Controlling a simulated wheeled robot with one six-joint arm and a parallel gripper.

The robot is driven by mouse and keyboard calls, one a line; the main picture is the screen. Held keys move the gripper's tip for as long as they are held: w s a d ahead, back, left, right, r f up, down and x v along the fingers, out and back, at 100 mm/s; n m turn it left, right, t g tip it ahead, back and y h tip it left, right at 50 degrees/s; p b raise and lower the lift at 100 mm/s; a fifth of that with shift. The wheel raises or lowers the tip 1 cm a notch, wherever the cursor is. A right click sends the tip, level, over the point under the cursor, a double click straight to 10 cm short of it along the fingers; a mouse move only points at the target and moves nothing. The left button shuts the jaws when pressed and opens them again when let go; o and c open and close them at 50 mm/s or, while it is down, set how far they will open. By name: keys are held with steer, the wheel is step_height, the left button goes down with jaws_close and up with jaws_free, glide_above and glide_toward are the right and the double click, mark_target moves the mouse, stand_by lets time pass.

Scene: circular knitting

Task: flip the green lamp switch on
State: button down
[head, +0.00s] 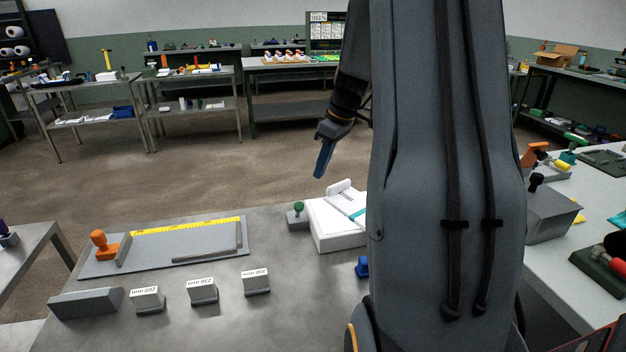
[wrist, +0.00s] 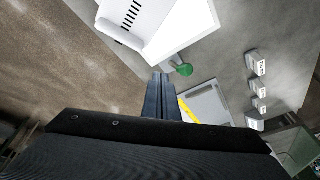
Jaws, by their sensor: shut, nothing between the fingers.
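My gripper (head: 323,162) is shut and empty, held in the air above the far edge of the grey table, fingers pointing down. In the wrist view its closed fingers (wrist: 160,88) lie left of a green round knob (wrist: 183,69) in the picture. In the head view this green knob (head: 298,206) stands on a small grey base beside a white box-shaped device (head: 338,232). The fingers look apart from the knob. I cannot tell whether the knob is the lamp switch, or its on or off state. My arm hides part of the white device.
A grey board with a yellow ruler (head: 190,227) and an orange-handled tool (head: 104,242) lie at left. Several labelled blocks (head: 202,290) stand at the front. A blue knob (head: 362,267) sits beside my arm. A grey box (head: 548,218) stands at right.

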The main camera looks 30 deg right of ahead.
steer(key=s+r, duration=0.1)
steer(key=r, duration=0.1)
steer(key=s+r, duration=0.1)
steer(key=r, duration=0.1)
steer(key=shift+s+d+b, duration=0.2)
steer(key=shift+s+b, duration=0.1)
steer(key=shift+b, duration=0.05)
